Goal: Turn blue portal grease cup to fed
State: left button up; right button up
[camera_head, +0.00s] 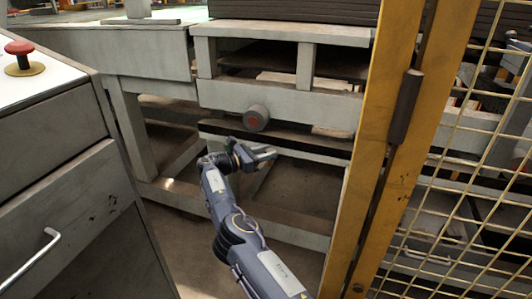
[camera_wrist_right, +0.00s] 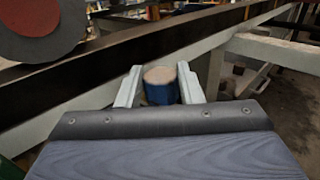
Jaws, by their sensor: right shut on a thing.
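The blue grease cup (camera_wrist_right: 162,93) shows in the right wrist view as a short blue cylinder with a tan top. It sits between the two pale fingers of my right gripper (camera_wrist_right: 158,84), which is shut on it. In the head view my right gripper (camera_head: 264,153) is at the front of the grey frame, below the rail. The cup cannot be made out there. I cannot tell from any mark which setting the cup is turned to. My left gripper is not in view.
A grey round part with a red face (camera_head: 256,118) sticks out of the rail just above the gripper; it is close in the wrist view (camera_wrist_right: 42,22). A yellow post (camera_head: 385,150) and mesh fence stand right. A grey cabinet (camera_head: 60,170) with a red button (camera_head: 19,47) stands left.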

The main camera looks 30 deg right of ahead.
jog(key=o, duration=1)
jog(key=shift+d+f, duration=0.1)
jog(key=shift+c, duration=0.2)
jog(key=a, duration=0.8)
jog(key=shift+d, duration=0.1)
